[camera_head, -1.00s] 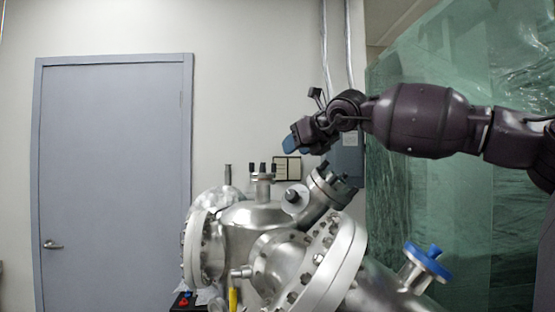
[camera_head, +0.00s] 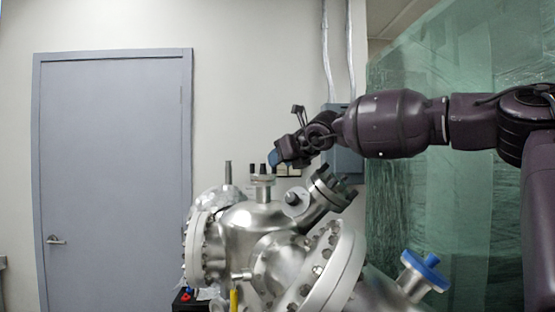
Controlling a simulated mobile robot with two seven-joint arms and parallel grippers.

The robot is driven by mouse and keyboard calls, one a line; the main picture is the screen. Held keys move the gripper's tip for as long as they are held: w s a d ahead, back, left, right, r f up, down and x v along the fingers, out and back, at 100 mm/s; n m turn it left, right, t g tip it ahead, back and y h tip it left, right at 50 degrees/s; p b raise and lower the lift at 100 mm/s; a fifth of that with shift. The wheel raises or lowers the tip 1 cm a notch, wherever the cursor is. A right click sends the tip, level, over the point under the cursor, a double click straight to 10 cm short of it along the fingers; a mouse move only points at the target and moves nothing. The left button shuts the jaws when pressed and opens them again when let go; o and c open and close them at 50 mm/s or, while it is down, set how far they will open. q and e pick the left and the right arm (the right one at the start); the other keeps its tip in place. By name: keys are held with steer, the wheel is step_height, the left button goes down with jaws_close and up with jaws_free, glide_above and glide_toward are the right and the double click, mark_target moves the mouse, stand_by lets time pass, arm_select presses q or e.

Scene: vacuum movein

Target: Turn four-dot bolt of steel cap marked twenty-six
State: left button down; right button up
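A steel vacuum chamber (camera_head: 250,217) stands in the lower middle of the head view, with several bolted flange caps. A small cap (camera_head: 263,184) with dark upright bolts tops the chamber. An angled port cap (camera_head: 328,191) with dark bolts points up and right, and a large flange (camera_head: 338,268) faces the lower right. I cannot read a number or dots on any of them. My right gripper (camera_head: 276,158) has blue fingertips and hangs just above and beside the small top cap, partly hiding its right side. Contact and finger opening cannot be made out. My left gripper is out of view.
A blue-topped valve (camera_head: 424,270) sticks out at the lower right. A grey box (camera_head: 343,150) hangs on the wall behind my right wrist. Green plastic sheeting (camera_head: 440,200) covers the right side. A grey door (camera_head: 112,180) is at left.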

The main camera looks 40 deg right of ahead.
steer(key=shift+p+x, duration=0.4)
steer(key=shift+x, duration=0.7)
steer(key=shift+c, duration=0.2)
jaws_close()
